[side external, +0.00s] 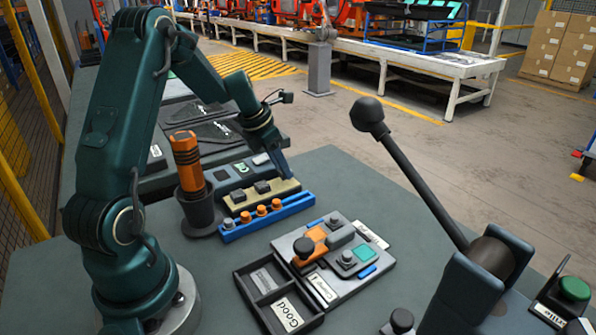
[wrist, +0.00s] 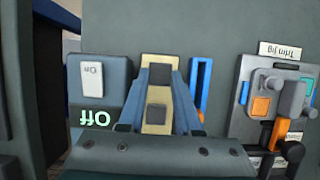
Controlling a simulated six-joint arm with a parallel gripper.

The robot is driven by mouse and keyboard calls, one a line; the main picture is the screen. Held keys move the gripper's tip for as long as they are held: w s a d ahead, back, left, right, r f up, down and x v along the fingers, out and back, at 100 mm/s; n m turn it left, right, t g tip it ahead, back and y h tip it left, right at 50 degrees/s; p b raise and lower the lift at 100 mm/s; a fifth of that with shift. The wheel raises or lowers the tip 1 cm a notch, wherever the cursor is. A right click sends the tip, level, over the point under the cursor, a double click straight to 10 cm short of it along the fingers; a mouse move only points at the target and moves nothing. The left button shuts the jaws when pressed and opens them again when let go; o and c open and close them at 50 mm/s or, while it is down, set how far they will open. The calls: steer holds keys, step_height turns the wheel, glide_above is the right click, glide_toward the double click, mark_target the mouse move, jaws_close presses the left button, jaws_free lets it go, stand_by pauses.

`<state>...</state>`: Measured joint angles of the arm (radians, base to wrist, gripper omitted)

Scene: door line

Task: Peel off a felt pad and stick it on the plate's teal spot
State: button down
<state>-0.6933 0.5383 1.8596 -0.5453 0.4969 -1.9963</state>
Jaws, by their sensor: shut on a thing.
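My gripper (side external: 285,176) is at the far right end of a tan strip (side external: 248,203), pointing down at it. In the wrist view the fingertips (wrist: 160,75) are shut on a dark square felt pad (wrist: 159,72) at that end of the strip; I cannot tell whether it is still stuck down. Two more dark pads sit on the strip, one in the middle (side external: 262,187) and one near the left end (side external: 238,197). The light grey plate (side external: 341,285) lies to the right, with a bare teal spot (side external: 364,253) on its right part.
A blue rack with orange pegs (side external: 228,236) lies in front of the strip. An orange toggle clamp (side external: 308,247) stands on the plate. A black divided tray (side external: 262,318) is nearer. A cup with an orange-handled tool (side external: 187,162) stands left; a large lever (side external: 420,180) rises right.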

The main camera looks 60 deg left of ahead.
mark_target(281, 172)
steer(key=shift+r, duration=2.4)
steer(key=w+d+r+m+g+h, duration=0.2)
steer(key=d+m+g+h, duration=0.15)
steer(key=d+m, duration=0.95)
steer(key=s+d+r+m+g+y, duration=0.1)
steer(key=s+m, duration=0.4)
steer(key=m, duration=0.6)
steer(key=s+d+r+m+g+y, duration=0.2)
steer(key=s+r+m+g, duration=0.2)
steer(key=m, duration=0.8)
steer(key=shift+s+d+r+g, duration=0.25)
steer(key=shift+s+r+g, duration=0.1)
steer(key=shift+s, duration=0.45)
steer(key=shift+y, duration=0.25)
